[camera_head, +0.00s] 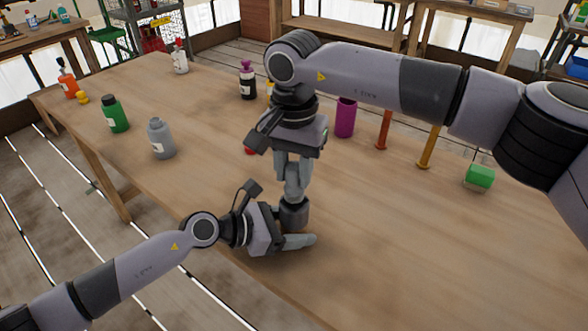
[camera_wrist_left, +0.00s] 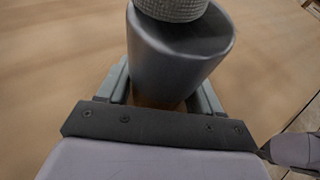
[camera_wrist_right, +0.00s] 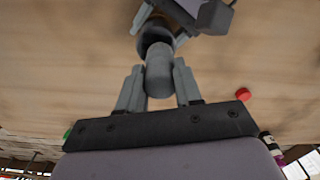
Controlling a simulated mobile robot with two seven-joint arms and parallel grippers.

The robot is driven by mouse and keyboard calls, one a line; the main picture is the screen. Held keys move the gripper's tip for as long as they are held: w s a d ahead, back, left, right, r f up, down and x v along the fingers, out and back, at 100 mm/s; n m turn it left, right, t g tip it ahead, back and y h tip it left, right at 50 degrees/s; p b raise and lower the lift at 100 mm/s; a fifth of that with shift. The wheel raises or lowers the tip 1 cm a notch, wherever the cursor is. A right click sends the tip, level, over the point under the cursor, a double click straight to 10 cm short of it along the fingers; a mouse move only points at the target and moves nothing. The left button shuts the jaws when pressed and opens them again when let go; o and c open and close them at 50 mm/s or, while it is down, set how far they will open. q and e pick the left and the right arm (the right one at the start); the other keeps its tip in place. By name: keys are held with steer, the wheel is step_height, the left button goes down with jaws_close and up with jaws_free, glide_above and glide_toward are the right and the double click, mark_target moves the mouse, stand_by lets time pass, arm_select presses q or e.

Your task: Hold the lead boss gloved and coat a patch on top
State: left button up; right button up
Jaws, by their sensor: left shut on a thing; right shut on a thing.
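The lead boss (camera_head: 293,214) is a dark grey cylinder standing upright near the table's front edge. My left gripper (camera_head: 298,236) is shut around it low down; the left wrist view shows the boss (camera_wrist_left: 180,65) between pale grey-blue fingers. My right gripper (camera_head: 296,176) points down from above and is shut on a grey round-ended applicator (camera_wrist_right: 159,75). Its pale, textured end (camera_wrist_left: 172,8) is at the boss's top face and seems to touch it. That end covers part of the top, so any coating under it is hidden.
A grey bottle (camera_head: 160,138), a green bottle (camera_head: 114,114) and a dark bottle (camera_head: 247,80) stand left and behind. A red cap (camera_wrist_right: 243,94) lies near my right gripper. A purple cylinder (camera_head: 345,118), two posts and a green block (camera_head: 480,177) are at right. The front right is clear.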

steer(key=shift+s+f, duration=0.1)
steer(key=shift+s, duration=0.45)
steer(key=d+r, duration=0.5)
steer(key=r, duration=0.2)
steer(key=shift+r, duration=0.15)
stand_by(0.5)
arm_select(q)
steer(key=o, duration=1.2)
steer(key=v, duration=1.2)
